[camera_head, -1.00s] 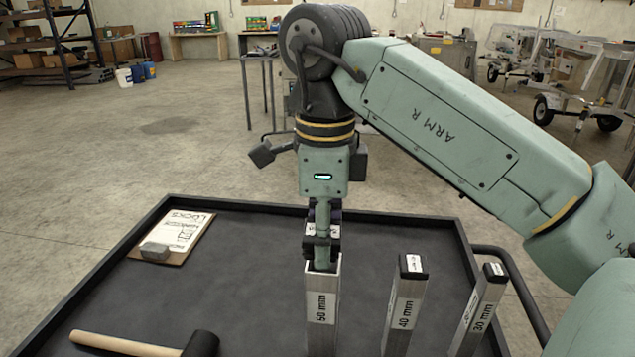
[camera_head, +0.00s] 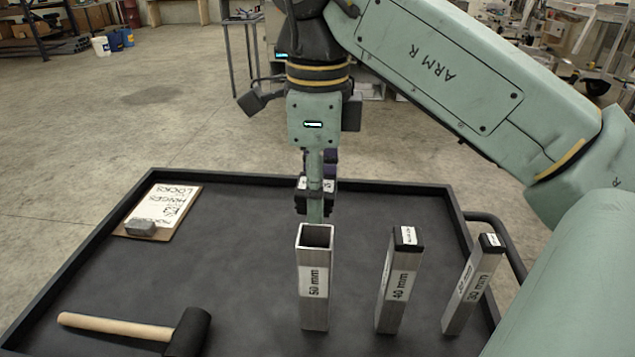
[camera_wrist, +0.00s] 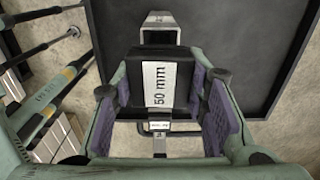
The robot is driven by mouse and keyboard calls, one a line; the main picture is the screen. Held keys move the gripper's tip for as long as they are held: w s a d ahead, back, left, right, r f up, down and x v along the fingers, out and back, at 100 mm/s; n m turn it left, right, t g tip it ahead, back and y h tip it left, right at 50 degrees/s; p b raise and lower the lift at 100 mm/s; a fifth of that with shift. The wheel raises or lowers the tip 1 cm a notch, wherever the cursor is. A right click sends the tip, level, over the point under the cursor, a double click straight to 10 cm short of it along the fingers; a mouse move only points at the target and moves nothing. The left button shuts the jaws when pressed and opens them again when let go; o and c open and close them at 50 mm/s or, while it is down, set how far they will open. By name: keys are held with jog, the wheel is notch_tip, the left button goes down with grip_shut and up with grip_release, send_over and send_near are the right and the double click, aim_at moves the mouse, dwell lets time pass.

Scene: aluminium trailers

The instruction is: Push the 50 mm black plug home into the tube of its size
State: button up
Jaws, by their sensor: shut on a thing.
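My gripper (camera_head: 315,205) is shut on the 50 mm black plug (camera_wrist: 160,85). In the wrist view the plug, with its white "50 mm" label, sits between the two purple pads. In the head view the plug (camera_head: 329,186) is mostly hidden behind the near finger. The 50 mm tube (camera_head: 314,285) stands upright on the tray, and its open square mouth shows just below my fingertips. The plug appears out of the tube; their exact alignment is unclear. In the wrist view, the tube (camera_wrist: 160,37) is partly hidden behind the plug.
The 40 mm tube (camera_head: 396,290) and 30 mm tube (camera_head: 470,290) stand to the right, both with black plugs at their tops. A mallet (camera_head: 125,326) lies front left. A clipboard (camera_head: 172,208) with a grey block lies back left. The dark tray (camera_head: 235,260) has a raised rim.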

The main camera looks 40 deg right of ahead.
jog(key=shift+f, duration=0.75)
jog(key=shift+f+b, duration=1.5)
jog(key=shift+f, duration=0.75)
jog(key=o, duration=1.4)
jog(key=shift+o, duration=0.2)
